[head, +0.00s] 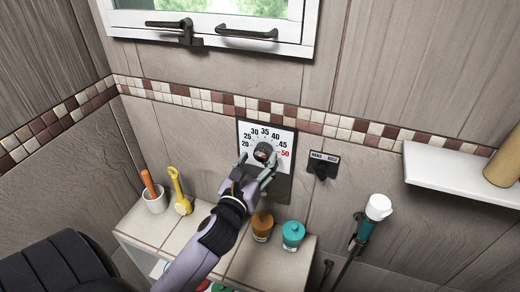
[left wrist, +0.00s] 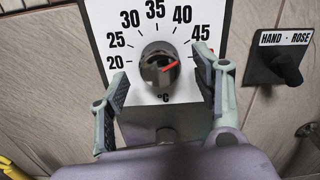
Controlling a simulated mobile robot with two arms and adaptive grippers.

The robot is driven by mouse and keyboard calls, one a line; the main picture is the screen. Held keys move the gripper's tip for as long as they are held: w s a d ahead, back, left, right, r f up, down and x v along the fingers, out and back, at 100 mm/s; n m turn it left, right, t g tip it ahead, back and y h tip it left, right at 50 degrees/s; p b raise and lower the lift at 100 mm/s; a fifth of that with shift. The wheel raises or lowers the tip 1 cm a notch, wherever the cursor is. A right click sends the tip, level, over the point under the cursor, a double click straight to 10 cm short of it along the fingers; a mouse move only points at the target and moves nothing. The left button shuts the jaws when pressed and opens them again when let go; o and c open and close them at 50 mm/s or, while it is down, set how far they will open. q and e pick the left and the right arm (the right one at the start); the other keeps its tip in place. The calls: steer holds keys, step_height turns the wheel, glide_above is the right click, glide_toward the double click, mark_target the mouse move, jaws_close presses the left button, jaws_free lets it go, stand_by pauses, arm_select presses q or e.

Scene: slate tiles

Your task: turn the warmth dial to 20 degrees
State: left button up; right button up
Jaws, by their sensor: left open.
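The warmth dial is a dark round knob (left wrist: 158,68) on a white plate (head: 252,133) on the tiled wall, with a scale from 20 at left to a red 50 at right. Its red pointer points right and slightly up, towards the upper end of the scale near 45 to 50. My left gripper (left wrist: 172,74) is open, with one finger on each side of the knob and a gap to it on both sides. In the left wrist view the right finger hides the 50 mark. My right gripper is not in view.
A black hand/rose lever (head: 322,170) is right of the dial. Below, a tiled ledge (head: 150,228) holds a cup with an orange handle, a yellow brush, an amber jar (head: 262,226) and a teal jar (head: 293,234). A hand shower (head: 372,215) hangs at right under a white shelf (head: 450,172).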

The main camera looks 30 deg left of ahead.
arm_select(q)
steer(key=shift+x, duration=1.15)
steer(key=shift+c, duration=0.5)
steer(key=c, duration=1.1)
